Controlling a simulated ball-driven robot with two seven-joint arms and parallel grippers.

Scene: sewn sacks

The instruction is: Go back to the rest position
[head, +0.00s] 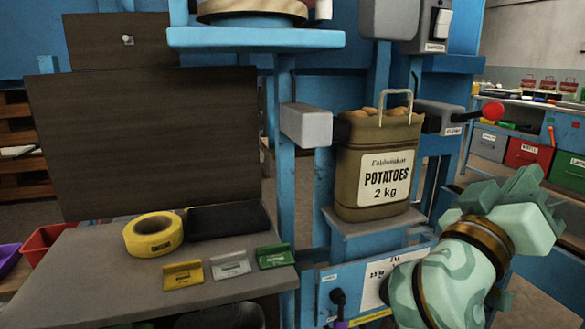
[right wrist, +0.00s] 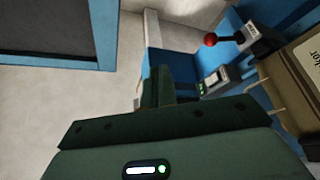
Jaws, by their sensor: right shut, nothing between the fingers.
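My right gripper (head: 522,190), pale green, is at the right of the head view, to the right of the potato sack and apart from it. In the right wrist view its dark fingers (right wrist: 156,88) are together with nothing between them. My left gripper is not in view. The brown sack (head: 377,165), labelled POTATOES 2 kg, stands upright on a small grey ledge (head: 372,223) of the blue machine. Its top is open, with potatoes and a wire handle showing. Part of the sack (right wrist: 290,85) also shows at the right edge of the wrist view.
A red-knobbed lever (head: 491,112) sticks out above my right gripper. A grey table (head: 110,270) at the left holds a yellow tape roll (head: 153,234), a dark pad (head: 228,219) and several small labelled plates. Coloured bins (head: 527,153) stand farther right.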

